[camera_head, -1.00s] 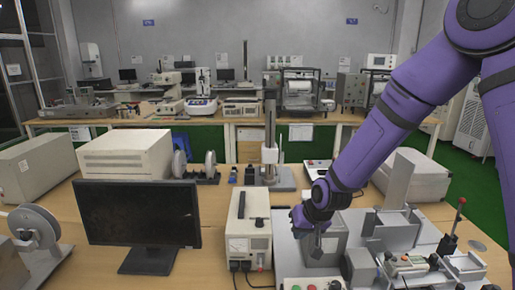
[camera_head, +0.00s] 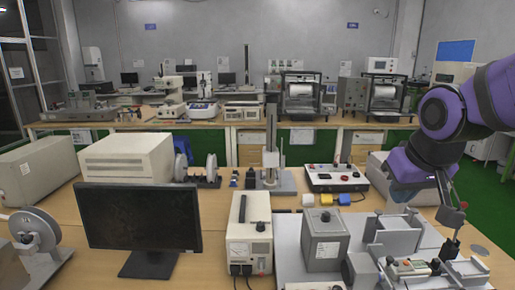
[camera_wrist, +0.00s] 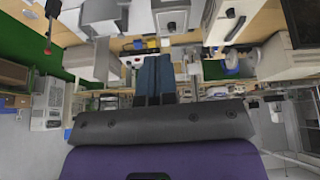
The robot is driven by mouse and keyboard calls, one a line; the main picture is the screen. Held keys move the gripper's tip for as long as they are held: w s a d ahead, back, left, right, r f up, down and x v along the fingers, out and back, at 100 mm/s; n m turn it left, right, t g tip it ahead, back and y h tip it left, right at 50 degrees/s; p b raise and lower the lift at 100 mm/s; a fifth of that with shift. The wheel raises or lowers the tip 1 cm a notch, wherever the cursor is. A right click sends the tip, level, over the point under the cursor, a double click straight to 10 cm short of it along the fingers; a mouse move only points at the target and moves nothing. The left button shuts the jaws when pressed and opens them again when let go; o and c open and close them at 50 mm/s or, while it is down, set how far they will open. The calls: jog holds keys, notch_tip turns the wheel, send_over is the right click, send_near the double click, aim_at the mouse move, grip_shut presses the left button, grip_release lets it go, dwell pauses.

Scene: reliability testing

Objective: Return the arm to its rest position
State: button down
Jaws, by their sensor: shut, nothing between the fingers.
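My purple arm (camera_head: 440,120) is folded at the right side of the head view, its wrist above the right end of the front bench. The fingers are hard to make out there. In the wrist view my gripper (camera_wrist: 155,60) shows as two dark blue fingers lying side by side, shut and empty. The grey box with a black top knob (camera_head: 325,241) stands on the bench to the left of my arm, apart from it.
A monitor (camera_head: 138,217), a cream power supply (camera_head: 249,236) and a red-knobbed panel (camera_head: 336,178) stand on the front bench. A grey fixture with a lever (camera_head: 440,268) is below my wrist. A green floor strip lies behind the bench.

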jog(key=s+d+r, duration=0.2)
jog(key=s, duration=0.4)
jog(key=s+d+r, duration=0.2)
jog(key=s, duration=0.4)
jog(key=shift+s+r+m, duration=0.15)
jog(key=shift+m, duration=0.25)
